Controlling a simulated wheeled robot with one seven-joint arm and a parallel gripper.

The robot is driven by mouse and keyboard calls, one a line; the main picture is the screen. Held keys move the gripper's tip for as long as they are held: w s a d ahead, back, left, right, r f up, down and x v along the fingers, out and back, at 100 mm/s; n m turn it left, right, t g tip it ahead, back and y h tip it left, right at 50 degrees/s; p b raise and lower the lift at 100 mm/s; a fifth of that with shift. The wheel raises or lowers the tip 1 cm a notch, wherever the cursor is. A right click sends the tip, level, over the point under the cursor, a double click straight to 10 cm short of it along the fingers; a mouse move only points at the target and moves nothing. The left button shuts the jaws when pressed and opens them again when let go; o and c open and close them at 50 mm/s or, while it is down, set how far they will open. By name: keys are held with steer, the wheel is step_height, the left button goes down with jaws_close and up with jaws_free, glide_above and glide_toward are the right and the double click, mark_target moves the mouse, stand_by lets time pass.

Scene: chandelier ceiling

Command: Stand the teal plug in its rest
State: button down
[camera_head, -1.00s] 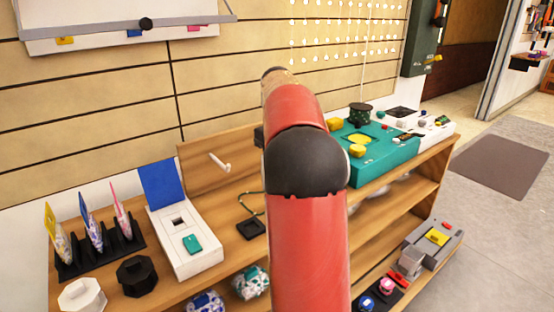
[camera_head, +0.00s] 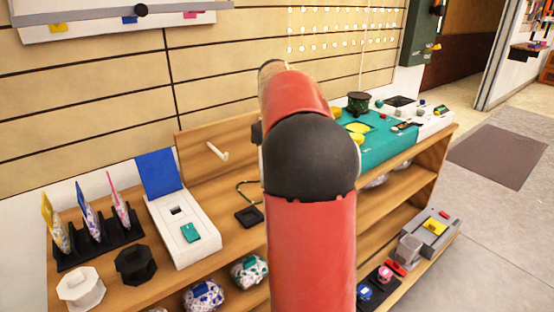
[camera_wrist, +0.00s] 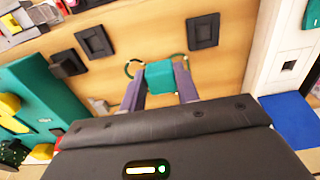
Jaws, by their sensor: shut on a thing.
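The teal plug (camera_wrist: 160,76) is between the two fingers of my gripper (camera_wrist: 161,88) in the wrist view, with a looped dark cord beside it. My gripper is shut on it, above the wooden shelf top. A black square holder with a recessed middle (camera_wrist: 202,30) lies on the shelf beyond the plug to the right; it also shows in the head view (camera_head: 249,215). A second black square holder (camera_wrist: 95,42) lies to the left. I cannot tell which is the plug's rest. In the head view my arm hides the gripper and plug.
A white box (camera_head: 185,228) with a blue panel (camera_head: 159,173) stands left of my arm; a teal box (camera_head: 385,150) stands right. A dark block (camera_wrist: 67,63) sits near the left holder. A white peg (camera_head: 217,152) juts from the back board.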

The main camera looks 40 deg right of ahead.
steer(key=s+a+r+p, duration=0.1)
steer(key=a, duration=0.7)
steer(key=shift+a+r, duration=0.3)
steer(key=shift+r, duration=0.05)
steer(key=shift+f, duration=0.15)
stand_by(0.5)
steer(key=shift+f+b, duration=1.55)
steer(key=shift+f, duration=2.25)
steer(key=shift+p, duration=0.3)
steer(key=shift+f+p, duration=0.45)
steer(key=shift+f, duration=0.2)
steer(key=shift+p, duration=0.45)
steer(key=shift+f+b, duration=0.55)
steer(key=shift+f, duration=0.25)
